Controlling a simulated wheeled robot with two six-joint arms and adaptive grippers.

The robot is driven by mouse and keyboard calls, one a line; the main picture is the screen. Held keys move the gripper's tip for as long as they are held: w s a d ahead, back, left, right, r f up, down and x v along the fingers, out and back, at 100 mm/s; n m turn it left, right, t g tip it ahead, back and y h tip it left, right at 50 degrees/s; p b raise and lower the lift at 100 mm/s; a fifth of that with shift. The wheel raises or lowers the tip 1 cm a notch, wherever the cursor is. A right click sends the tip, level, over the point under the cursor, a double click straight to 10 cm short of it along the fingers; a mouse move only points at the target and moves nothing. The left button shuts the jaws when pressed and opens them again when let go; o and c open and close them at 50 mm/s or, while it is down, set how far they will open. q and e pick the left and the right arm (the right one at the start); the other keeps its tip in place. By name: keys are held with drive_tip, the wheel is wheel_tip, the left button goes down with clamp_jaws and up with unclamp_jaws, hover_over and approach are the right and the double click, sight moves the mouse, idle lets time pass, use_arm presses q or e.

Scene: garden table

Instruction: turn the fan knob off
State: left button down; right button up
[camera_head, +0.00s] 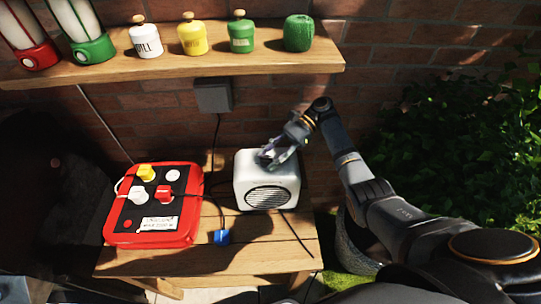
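A white box-shaped fan (257,163) with a round dark grille on its front stands on the wooden table. My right gripper (266,160) is over the top of the fan, pointing down at it. Its fingers are small and partly blurred against the white top, so I cannot tell whether they are open or shut, or touching anything. No knob shows clearly on the fan; the gripper covers part of its top. A red control box (116,222) left of the fan carries a yellow knob (146,172), a red knob (164,191) and white round parts. My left gripper is not in view.
The wooden table (262,258) is bare at the front, apart from a blue piece (221,237) on a cable. A wooden shelf (200,62) with jars overhangs behind, with a grey wall box (213,95) below it. Bushes (450,150) grow at the right.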

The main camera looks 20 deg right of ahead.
drive_tip(key=shift+o, duration=1)
drive_tip(key=shift+r, duration=0.1)
